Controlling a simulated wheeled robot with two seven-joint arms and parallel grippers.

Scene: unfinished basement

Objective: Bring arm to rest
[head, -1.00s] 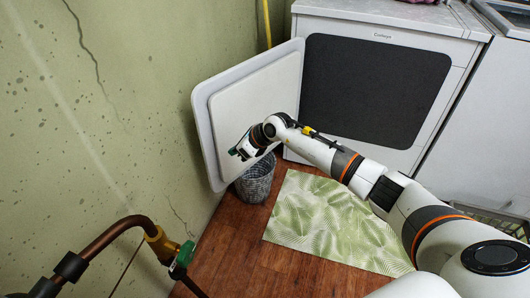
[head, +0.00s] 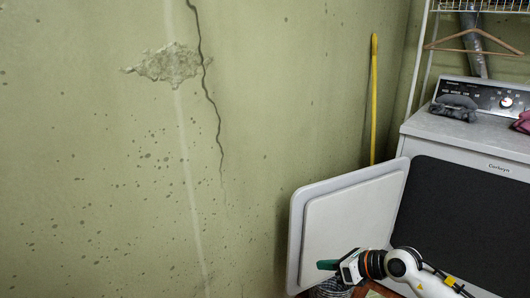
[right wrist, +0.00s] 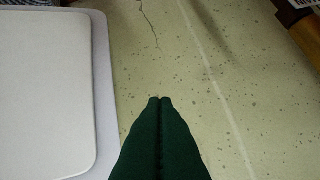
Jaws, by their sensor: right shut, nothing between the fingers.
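My right gripper (head: 328,265) is shut and empty, in front of the open white dryer door (head: 345,215) at the lower right of the head view. In the right wrist view its dark green fingertips (right wrist: 160,100) meet, with the wall behind them and the door panel (right wrist: 45,90) to their left. I cannot tell whether the gripper touches the door. The dryer (head: 465,130) stands to the right, its dark front partly visible. My left gripper is in neither current view.
A cracked green wall (head: 110,150) fills the left. A yellow pole (head: 373,100) leans in the corner behind the door. A basket (head: 330,288) shows partly below the gripper. Grey cloth (head: 455,106) lies on the dryer; a hanger (head: 470,40) hangs above.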

